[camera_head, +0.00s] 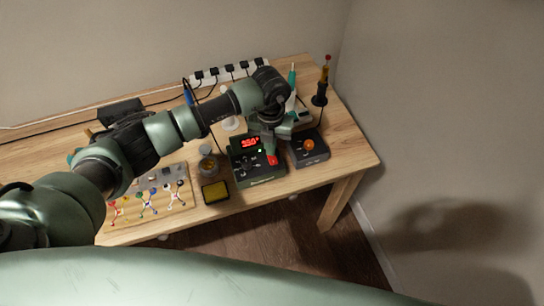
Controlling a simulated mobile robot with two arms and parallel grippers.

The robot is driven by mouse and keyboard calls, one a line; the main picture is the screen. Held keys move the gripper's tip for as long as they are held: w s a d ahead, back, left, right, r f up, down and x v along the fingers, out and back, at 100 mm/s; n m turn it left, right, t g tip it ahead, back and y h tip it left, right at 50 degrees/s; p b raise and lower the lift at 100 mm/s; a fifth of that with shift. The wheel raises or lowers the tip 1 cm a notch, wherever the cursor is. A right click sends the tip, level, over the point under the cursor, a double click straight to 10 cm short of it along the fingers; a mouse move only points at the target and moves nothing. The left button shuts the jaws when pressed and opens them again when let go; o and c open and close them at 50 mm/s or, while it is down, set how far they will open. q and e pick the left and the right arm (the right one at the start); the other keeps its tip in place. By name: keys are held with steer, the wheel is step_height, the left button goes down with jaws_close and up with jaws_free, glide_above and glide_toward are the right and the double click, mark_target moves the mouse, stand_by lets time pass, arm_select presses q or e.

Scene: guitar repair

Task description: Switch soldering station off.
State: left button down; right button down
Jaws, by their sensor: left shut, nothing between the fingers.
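The soldering station (243,168) is a dark box near the front edge of the wooden table, with a lit red number display (249,142). A small red switch (272,160) shows on the right of its front panel. My left arm reaches over the table from the left. My left gripper (269,152) points down over the station, shut and empty, with its tips close to the red switch. I cannot tell whether they touch it. The gripper and wrist hide part of the station's top and back. My right gripper is out of view.
A second dark unit with an orange knob (309,145) stands right of the station. A yellow sponge (214,191) and a round tin (208,164) are at its left. A power strip (230,73) runs along the back. Upright tools stand at the back right.

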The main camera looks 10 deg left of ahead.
arm_select(q)
steer(key=shift+f+b, duration=0.35)
steer(key=shift+f, duration=0.05)
steer(key=shift+s, duration=0.1)
steer(key=shift+r+p, duration=0.7)
steer(key=shift+r, duration=0.15)
steer(key=shift+r+p, duration=1.75)
steer(key=shift+r, duration=0.95)
steer(key=shift+d+f, duration=0.1)
